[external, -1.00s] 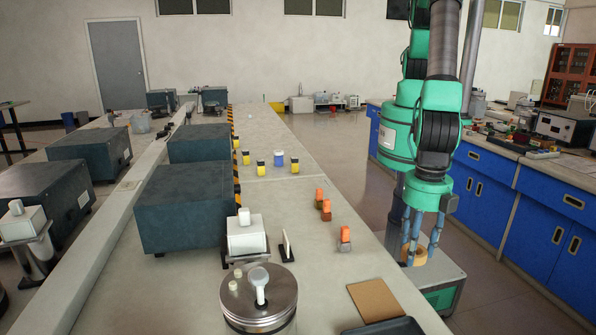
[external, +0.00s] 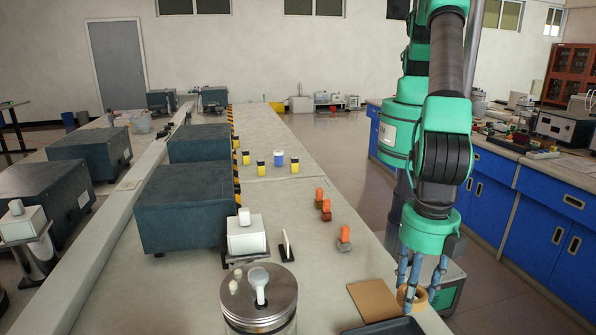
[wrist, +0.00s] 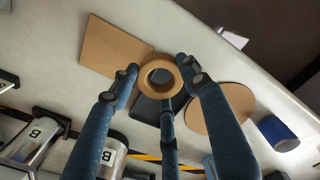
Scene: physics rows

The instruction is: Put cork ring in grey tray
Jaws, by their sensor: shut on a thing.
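The cork ring (external: 405,299) is tan with a round hole. My gripper (external: 420,285) is shut on it and holds it at the right edge of the bench, beside a square cork mat. In the wrist view the ring (wrist: 147,84) sits between my blue-grey fingers. The dark grey tray (external: 392,328) is at the bottom edge of the external view, cut off, nearer the camera than the ring. In the wrist view the tray (wrist: 146,109) shows partly behind the ring and fingers, so its inside is mostly hidden.
A square cork mat (external: 373,299) lies beside the tray. The wrist view shows a round cork disc (wrist: 232,104), a blue cylinder (wrist: 278,133) and metal canisters marked B (wrist: 40,135). A steel-lidded jar (external: 259,300) stands left; orange-topped blocks (external: 325,208) stand farther back.

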